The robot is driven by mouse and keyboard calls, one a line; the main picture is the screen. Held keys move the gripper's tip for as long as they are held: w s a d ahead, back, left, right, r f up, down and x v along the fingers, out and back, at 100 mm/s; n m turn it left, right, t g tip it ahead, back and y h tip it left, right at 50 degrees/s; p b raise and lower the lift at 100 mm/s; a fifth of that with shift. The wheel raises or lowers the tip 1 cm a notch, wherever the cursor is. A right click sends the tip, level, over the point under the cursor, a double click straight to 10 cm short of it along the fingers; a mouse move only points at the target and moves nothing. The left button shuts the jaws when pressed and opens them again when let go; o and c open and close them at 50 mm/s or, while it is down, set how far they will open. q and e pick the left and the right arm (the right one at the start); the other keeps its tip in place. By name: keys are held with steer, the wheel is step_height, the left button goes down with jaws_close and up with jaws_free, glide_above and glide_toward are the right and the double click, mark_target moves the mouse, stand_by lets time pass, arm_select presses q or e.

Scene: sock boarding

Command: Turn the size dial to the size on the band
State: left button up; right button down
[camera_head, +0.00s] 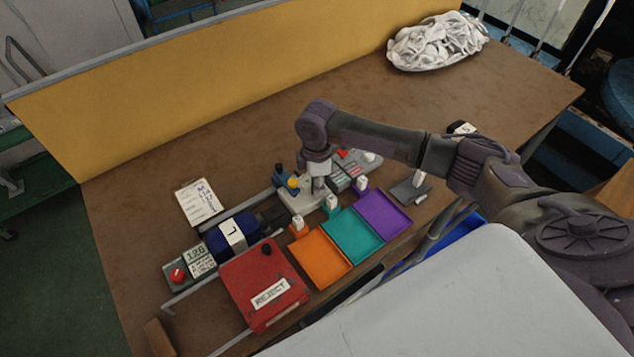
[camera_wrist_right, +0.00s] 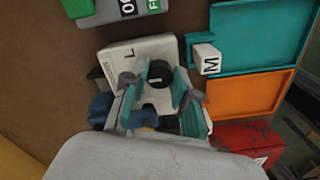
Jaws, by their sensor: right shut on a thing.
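The size dial box (camera_head: 297,200) is a pale box on the table. In the right wrist view its white face (camera_wrist_right: 118,62) has an "L" near one corner. Its black knob (camera_wrist_right: 157,77) sits between the fingers of my right gripper (camera_wrist_right: 160,82), which is shut on it. The head view shows this gripper (camera_head: 318,188) coming down on the box from above. A dark blue sock bundle (camera_head: 215,241) lies left of the box with a white band (camera_head: 233,235) around it. The band's single dark mark looks like an L. The dial's setting is unclear.
Orange (camera_head: 322,262), teal (camera_head: 354,238) and purple (camera_head: 386,214) trays stand right of a red reject box (camera_head: 252,278). A counter with a red button (camera_head: 177,275) and a written card (camera_head: 198,202) are left. White socks (camera_head: 437,42) lie at the back. The table's middle back is clear.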

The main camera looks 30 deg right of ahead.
steer(key=shift+r+m+p, duration=0.2)
steer(key=shift+m+p, duration=0.2)
steer(key=shift+p, duration=0.35)
steer(key=m+p, duration=0.4)
steer(key=p, duration=0.1)
steer(key=shift+r+m+p, duration=0.1)
steer(key=shift+m+p, duration=0.2)
steer(key=shift+f+m+p, duration=0.2)
steer(key=shift+m+p, duration=1.25)
steer(key=shift+m, duration=0.25)
steer(key=c, duration=0.9)
jaws_free()
